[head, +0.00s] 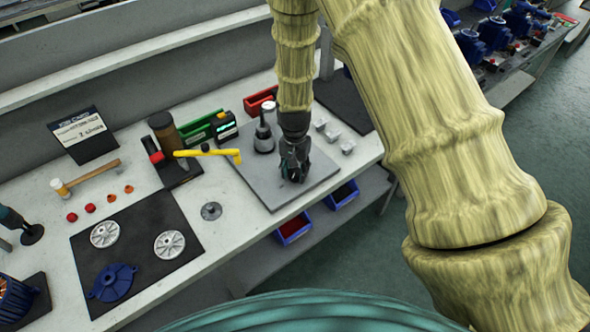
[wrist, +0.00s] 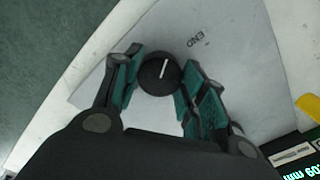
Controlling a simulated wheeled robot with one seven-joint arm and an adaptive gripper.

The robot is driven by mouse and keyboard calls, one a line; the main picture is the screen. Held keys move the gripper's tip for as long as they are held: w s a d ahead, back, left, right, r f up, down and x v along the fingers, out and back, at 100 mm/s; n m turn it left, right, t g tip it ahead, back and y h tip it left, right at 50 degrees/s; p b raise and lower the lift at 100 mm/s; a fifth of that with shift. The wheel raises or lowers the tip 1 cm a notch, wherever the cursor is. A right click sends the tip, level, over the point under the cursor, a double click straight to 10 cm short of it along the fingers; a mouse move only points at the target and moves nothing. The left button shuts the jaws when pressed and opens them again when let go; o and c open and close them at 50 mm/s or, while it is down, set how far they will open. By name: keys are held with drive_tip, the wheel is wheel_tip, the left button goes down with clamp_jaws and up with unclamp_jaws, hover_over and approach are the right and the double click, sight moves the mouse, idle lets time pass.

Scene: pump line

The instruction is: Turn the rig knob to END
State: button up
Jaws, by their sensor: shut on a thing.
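The rig knob (wrist: 159,74) is round and black with a white pointer line, seen from above in the wrist view. Its line points up and slightly right in that picture. The printed END mark (wrist: 197,42) lies on the grey plate (wrist: 235,50), up and right of the knob, off the line's direction. My gripper (wrist: 161,66) has one teal-padded finger on each side of the knob and is shut on it. In the head view my gripper (head: 293,176) points down at the grey plate (head: 262,187) and hides the knob.
A box with a lit display (head: 224,127), a yellow-handled tool (head: 215,153) and a red bin (head: 260,101) are close by.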

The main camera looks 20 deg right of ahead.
sight(295, 172)
drive_tip(key=m+p, duration=0.1)
drive_tip(key=m, duration=0.5)
drive_tip(key=shift+w, duration=0.1)
idle(0.5)
drive_tip(key=o, duration=1)
drive_tip(key=shift+d, duration=0.1)
wheel_tip(295, 172, up, 12)
idle(0.6)
